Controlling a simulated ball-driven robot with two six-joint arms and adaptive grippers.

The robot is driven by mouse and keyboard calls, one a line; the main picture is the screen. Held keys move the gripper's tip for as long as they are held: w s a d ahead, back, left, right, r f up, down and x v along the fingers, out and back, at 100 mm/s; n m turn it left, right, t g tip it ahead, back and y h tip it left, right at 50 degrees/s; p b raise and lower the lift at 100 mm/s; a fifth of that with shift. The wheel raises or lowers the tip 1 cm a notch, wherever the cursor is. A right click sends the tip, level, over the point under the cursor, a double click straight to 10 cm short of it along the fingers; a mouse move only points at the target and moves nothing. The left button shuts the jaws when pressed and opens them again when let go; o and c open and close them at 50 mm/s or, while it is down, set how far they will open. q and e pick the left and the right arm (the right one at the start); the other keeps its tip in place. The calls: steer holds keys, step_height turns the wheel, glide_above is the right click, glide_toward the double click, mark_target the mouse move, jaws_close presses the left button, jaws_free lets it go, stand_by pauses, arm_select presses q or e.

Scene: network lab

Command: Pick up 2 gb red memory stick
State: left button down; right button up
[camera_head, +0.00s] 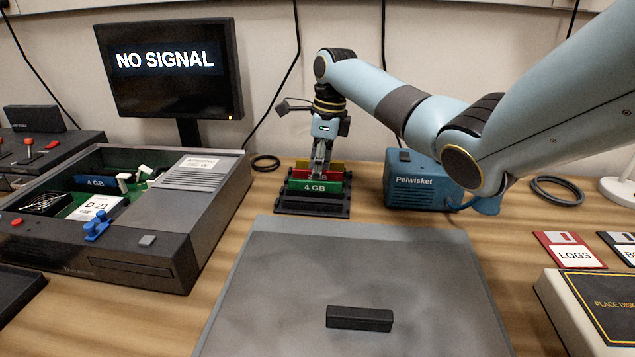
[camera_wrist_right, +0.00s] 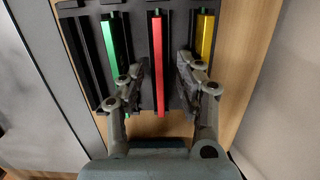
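The red memory stick (camera_wrist_right: 159,100) stands in a black slotted rack (camera_wrist_right: 85,50), between a green stick (camera_wrist_right: 109,45) and a yellow stick (camera_wrist_right: 206,40). In the head view the red stick (camera_head: 302,174) is mostly hidden behind the green stick (camera_head: 315,187), marked 4 GB; its own label cannot be read. My right gripper (camera_head: 320,168) points down over the rack. In the wrist view its fingers (camera_wrist_right: 162,66) are open, one on each side of the red stick, with gaps visible between. My left gripper is not in view.
An open computer case (camera_head: 150,225) with a blue 4 GB stick inside stands left. A blue Pelwisket box (camera_head: 412,185) stands right of the rack. A grey mat (camera_head: 340,270) with a black block (camera_head: 360,318) lies in front. Floppy disks (camera_head: 568,250) lie right.

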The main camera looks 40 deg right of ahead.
steer(key=shift+c, duration=0.7)
jaws_close()
